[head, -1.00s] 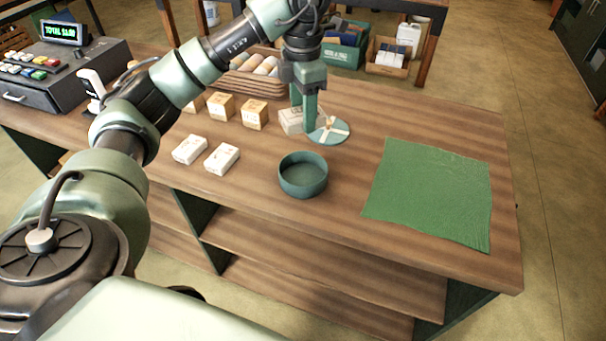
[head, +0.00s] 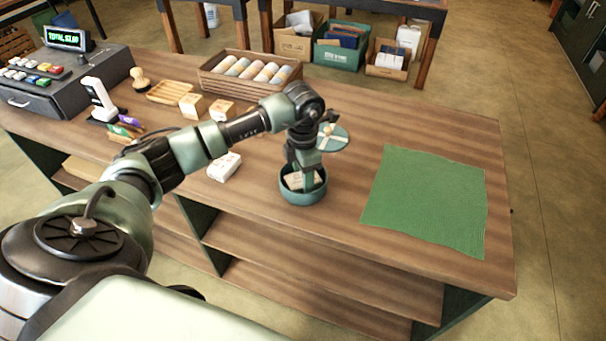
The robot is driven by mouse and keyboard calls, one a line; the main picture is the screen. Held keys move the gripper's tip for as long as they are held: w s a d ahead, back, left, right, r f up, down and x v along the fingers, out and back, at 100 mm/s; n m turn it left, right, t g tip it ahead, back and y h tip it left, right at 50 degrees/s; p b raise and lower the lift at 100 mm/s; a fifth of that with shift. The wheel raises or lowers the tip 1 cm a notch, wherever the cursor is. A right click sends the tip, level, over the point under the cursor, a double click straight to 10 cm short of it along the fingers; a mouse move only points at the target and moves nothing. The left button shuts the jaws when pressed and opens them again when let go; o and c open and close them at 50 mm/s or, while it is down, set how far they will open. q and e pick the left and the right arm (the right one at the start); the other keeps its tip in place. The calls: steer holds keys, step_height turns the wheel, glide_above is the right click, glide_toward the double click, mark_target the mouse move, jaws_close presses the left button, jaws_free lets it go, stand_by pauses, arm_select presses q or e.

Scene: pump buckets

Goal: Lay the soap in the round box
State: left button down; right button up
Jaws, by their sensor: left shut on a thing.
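The round box (head: 303,198) is a dark green open tub on the wooden counter. A pale wrapped soap (head: 294,181) shows inside it, partly hidden by my left gripper and the rim. My left gripper (head: 306,181) points down into the round box and is shut on the soap. I cannot tell whether the soap touches the box's floor. A round green lid with a cream ribbon cross (head: 333,139) lies behind the box. My right gripper is not in view.
Another white soap bar (head: 224,167) lies left of the round box, near my arm. A green cloth (head: 425,200) lies flat on the right. A basket of rolled goods (head: 250,74) and a cash register (head: 65,80) stand farther back. The counter between box and cloth is clear.

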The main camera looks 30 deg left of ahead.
arm_select(q)
steer(key=shift+f, duration=0.15)
steer(key=c, duration=0.9)
jaws_free()
steer(key=shift+r, duration=0.3)
step_height(320, 180, up, 12)
steer(key=b, duration=0.3)
steer(key=shift+f+b, duration=0.15)
steer(key=shift+b, duration=0.15)
